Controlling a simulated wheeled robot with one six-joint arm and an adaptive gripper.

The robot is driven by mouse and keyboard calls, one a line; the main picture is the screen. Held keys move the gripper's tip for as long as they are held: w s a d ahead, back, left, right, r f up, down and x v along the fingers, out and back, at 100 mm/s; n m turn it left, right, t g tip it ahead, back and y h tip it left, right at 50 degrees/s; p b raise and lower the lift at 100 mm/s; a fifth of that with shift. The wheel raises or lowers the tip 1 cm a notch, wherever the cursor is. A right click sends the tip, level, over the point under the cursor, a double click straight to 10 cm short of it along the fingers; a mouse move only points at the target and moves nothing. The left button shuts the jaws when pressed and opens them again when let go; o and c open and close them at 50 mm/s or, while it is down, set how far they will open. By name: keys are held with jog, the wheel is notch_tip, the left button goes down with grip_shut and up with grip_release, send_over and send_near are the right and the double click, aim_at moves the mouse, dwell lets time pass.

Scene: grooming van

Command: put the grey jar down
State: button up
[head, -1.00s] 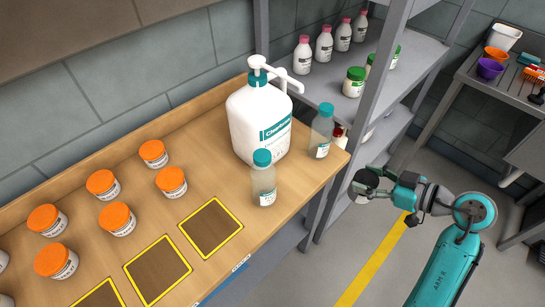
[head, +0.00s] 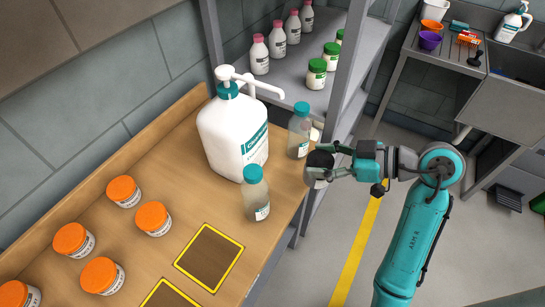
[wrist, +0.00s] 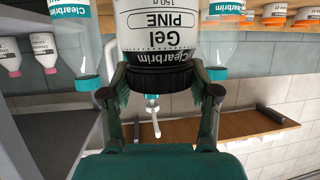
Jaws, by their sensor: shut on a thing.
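My gripper (head: 330,165) is shut on the grey jar (head: 316,180), which has a black lid. The gripper holds it just right of the bench's right edge, near the clear bottles. In the wrist view the jar (wrist: 165,38) shows a white label reading Clearbrim Gel PINE, upside down in the picture, with the fingers at either side of its black lid. The wooden bench (head: 180,190) carries dark squares outlined in yellow. The nearest square (head: 208,258) is empty, and another (head: 168,295) is partly cut off at the bottom.
A large white pump bottle (head: 232,135) and two teal-capped bottles, one in front (head: 256,195) and one behind (head: 299,130), stand near the bench's right end. Several orange-lidded jars (head: 152,218) stand left of the squares. A grey shelf post (head: 345,90) rises behind my gripper.

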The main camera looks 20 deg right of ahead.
aim_at(319, 159)
jog(key=w+a, duration=0.2)
jog(key=w, duration=0.1)
jog(key=w+a, duration=0.2)
jog(key=w, duration=0.1)
jog(key=w+a, duration=0.3)
jog(key=shift+w, duration=0.25)
notch_tip(319, 159, down, 2)
jog(key=shift+s+d+f, duration=0.1)
jog(key=shift+f, duration=0.1)
jog(key=shift+w+f, duration=0.2)
jog(key=shift+f, duration=2.1)
jog(key=shift+f, duration=0.2)
jog(key=o, duration=1.3)
jog(key=shift+r, duration=0.2)
jog(key=v, duration=1.2)
jog(key=shift+f, duration=0.1)
